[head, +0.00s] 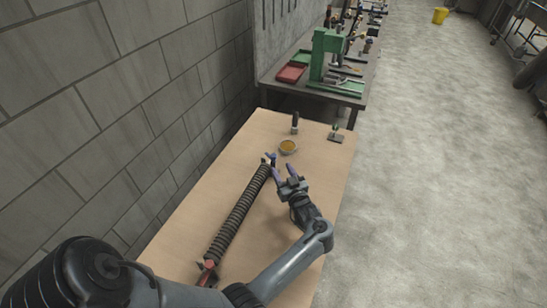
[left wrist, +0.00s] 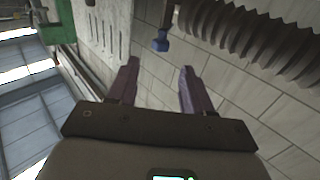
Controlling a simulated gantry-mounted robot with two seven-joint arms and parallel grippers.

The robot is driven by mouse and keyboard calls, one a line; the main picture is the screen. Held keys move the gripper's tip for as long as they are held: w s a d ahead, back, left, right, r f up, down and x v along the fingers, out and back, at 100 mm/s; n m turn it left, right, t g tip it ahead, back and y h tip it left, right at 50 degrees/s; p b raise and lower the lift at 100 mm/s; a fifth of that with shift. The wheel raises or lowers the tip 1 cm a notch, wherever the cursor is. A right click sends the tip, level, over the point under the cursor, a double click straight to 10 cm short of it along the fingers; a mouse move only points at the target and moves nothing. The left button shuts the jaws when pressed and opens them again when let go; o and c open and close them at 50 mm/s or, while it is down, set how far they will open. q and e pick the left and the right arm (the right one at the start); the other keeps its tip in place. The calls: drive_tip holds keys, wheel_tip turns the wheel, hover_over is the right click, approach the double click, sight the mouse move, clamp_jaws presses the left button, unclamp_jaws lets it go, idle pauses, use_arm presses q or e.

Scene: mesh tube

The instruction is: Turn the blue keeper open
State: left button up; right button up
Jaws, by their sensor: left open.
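A long dark ribbed tube (head: 238,217) lies lengthwise on the table, with a red part (head: 207,267) at its near end. The blue keeper (head: 272,158) is small at the tube's far end. In the left wrist view the blue keeper (left wrist: 160,42) hangs from a dark stem beside the ribbed tube (left wrist: 255,38). My left gripper (head: 284,171) is at the tube's far end, just right of it. Its purple fingers (left wrist: 158,82) are spread and empty, with the keeper beyond the gap between their tips. My right gripper is not in view.
A small bowl with orange-brown contents (head: 288,146), a dark upright object (head: 295,122) and a small stand (head: 336,135) are at the table's far end. A block wall (head: 120,110) runs along the left. A bench with a green press (head: 325,60) stands beyond.

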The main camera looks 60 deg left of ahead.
sight(275, 157)
use_arm(q)
drive_tip(key=a, duration=0.3)
drive_tip(key=w+a, duration=0.1)
drive_tip(key=a, duration=0.4)
drive_tip(key=shift+w+a+b, duration=0.3)
drive_tip(key=shift+a, duration=0.1)
